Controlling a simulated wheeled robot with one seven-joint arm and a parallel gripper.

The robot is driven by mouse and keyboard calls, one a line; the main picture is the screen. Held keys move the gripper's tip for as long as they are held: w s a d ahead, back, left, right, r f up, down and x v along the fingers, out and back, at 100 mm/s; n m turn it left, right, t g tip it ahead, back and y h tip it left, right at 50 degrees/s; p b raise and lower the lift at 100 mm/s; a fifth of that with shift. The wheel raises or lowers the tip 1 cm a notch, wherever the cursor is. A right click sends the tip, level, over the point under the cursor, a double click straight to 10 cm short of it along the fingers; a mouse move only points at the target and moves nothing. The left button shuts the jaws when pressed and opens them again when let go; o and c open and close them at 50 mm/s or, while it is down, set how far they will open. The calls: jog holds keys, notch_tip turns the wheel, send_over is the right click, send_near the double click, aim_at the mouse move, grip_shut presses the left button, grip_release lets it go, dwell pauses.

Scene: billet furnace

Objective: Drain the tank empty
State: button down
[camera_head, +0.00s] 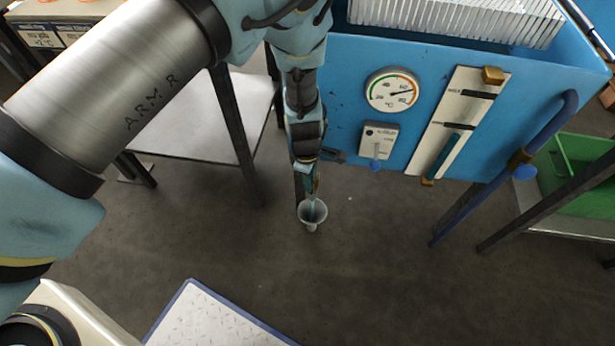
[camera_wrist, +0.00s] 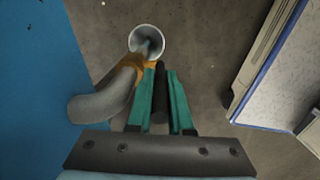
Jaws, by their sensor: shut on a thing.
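The blue tank (camera_head: 345,75) stands at the upper right, with a dial and a white level gauge (camera_head: 460,120) on its front. Teal shows in the gauge's lower part, below the lower mark. In the wrist view a grey bent pipe (camera_wrist: 100,103) with an orange collar comes out beside the blue wall (camera_wrist: 30,80). My gripper (camera_wrist: 160,85) is shut on a black handle (camera_wrist: 160,95) beside this pipe. A pale funnel (camera_wrist: 147,40) is open below the pipe's end; it also shows in the head view (camera_head: 312,222). A blue-grey streak shows in its mouth; I cannot tell if it is flowing liquid.
A round temperature dial (camera_head: 392,90) and a small switch box (camera_head: 379,140) are on the tank front. A pale table (camera_head: 190,130) stands left, a green crate (camera_head: 570,160) right. A blue-edged white surface (camera_head: 210,320) lies in front. The floor between is clear.

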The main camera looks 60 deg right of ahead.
jog(key=shift+s, duration=0.1)
dwell(0.5)
jog(key=c, duration=0.8)
grip_release()
jog(key=shift+c, duration=0.2)
jog(key=shift+d, duration=0.1)
jog(key=shift+w, duration=0.2)
